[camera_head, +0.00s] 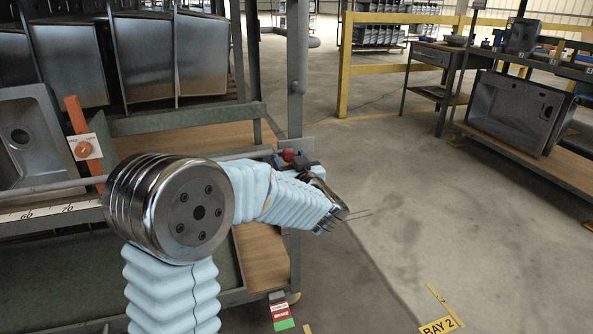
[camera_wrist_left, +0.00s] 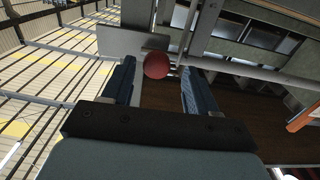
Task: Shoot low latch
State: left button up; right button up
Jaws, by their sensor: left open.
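The latch shows as a red ball knob (camera_head: 289,154) by the rack's grey front post in the head view. In the left wrist view the round red knob (camera_wrist_left: 156,66) lies between the two finger tips, with bright metal parts just behind it. My left gripper (camera_head: 306,164) is at the knob, its arm bent in from the left. In the left wrist view its blue-padded fingers (camera_wrist_left: 157,72) are open, one on each side of the knob. I cannot tell whether either finger touches it. The latch's bolt is mostly hidden. My right gripper is not in view.
The rack's grey post (camera_head: 297,70) and horizontal rail (camera_head: 190,118) stand close to my left arm. Metal sinks (camera_head: 65,62) fill the rack at the left. An orange upright (camera_head: 77,118) carries a labelled plate. The concrete floor (camera_head: 470,240) at the right is clear.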

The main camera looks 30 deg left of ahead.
pick_arm(q)
jog(key=v, duration=1.3)
jog(key=shift+s, duration=0.1)
